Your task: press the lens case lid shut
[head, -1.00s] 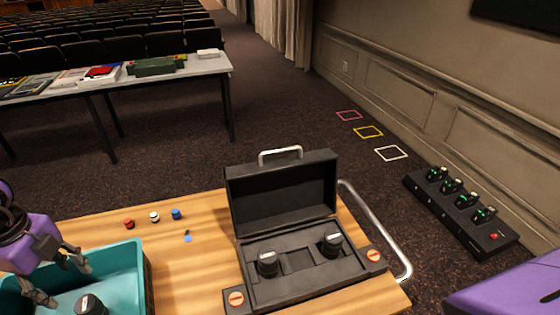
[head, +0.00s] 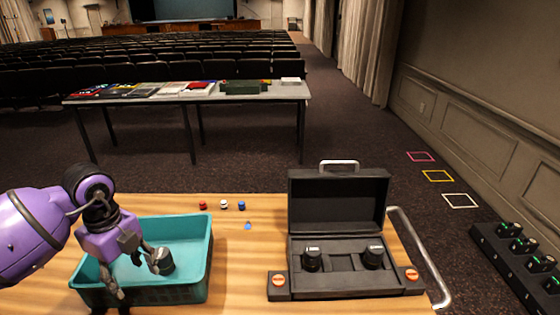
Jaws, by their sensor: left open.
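The black lens case (head: 345,291) stands on the wooden desk with its lid (head: 338,206) upright and open. A metal handle (head: 339,165) tops the lid. My left gripper (head: 136,279) is open over the teal bin (head: 205,262), well to the left of the case. A third black lens (head: 167,259) is in the bin, right beside one fingertip; I cannot tell whether they touch. My right gripper is not in view.
Orange-topped blocks (head: 278,282) (head: 411,276) flank the case. Red (head: 203,205), white (head: 224,204) and blue (head: 242,205) caps sit behind the bin. A metal rail (head: 425,262) runs along the desk's right edge. Desk between bin and case is clear.

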